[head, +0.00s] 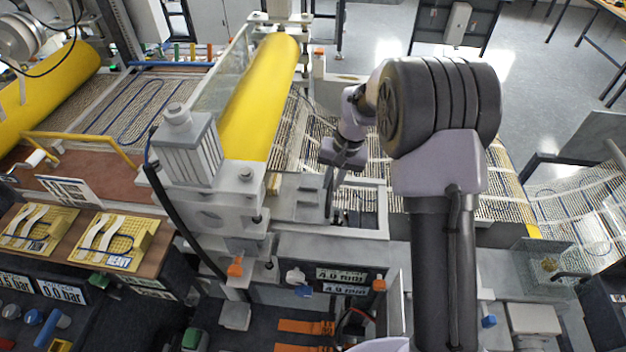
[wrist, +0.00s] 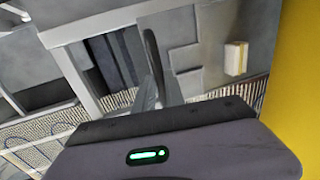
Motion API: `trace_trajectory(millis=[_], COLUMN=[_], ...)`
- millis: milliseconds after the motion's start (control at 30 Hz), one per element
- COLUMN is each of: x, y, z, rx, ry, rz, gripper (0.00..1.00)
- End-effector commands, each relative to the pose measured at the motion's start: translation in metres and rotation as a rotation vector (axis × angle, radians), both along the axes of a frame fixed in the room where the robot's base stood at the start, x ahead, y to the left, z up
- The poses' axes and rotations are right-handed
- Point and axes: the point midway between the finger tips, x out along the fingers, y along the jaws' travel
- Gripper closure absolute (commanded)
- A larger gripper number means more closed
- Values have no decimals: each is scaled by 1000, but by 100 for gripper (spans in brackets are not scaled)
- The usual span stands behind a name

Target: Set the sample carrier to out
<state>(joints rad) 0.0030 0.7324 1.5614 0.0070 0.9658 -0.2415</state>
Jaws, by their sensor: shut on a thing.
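My gripper (head: 331,192) reaches down beside the yellow roller, at a grey metal block in the middle of the machine. In the wrist view my gripper (wrist: 158,88) is shut on a slim dark upright piece (wrist: 153,48), which looks like a handle. The grey block (head: 297,205) with a flat top lies just left of the fingers and may be the sample carrier; no label confirms this. A dark slotted recess (head: 362,218) shows just right of the fingers. The fingertips are partly hidden by my own wrist.
The yellow roller (head: 262,100) stands close on the left and fills the right edge of the wrist view. A grey motor housing (head: 186,148) rises at left. Mesh web (head: 500,180) runs off to the right. A panel with 4.0 mm displays (head: 341,274) is in front.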

Motion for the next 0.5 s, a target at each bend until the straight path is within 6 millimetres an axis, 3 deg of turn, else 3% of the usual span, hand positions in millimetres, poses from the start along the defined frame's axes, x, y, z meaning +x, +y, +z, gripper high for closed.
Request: trace_trajectory(millis=[200, 500], x=[-11, -23], y=[-58, -120], z=[1, 1], rx=[0, 0], ry=[-1, -1], rz=[-5, -3], gripper=[100, 100])
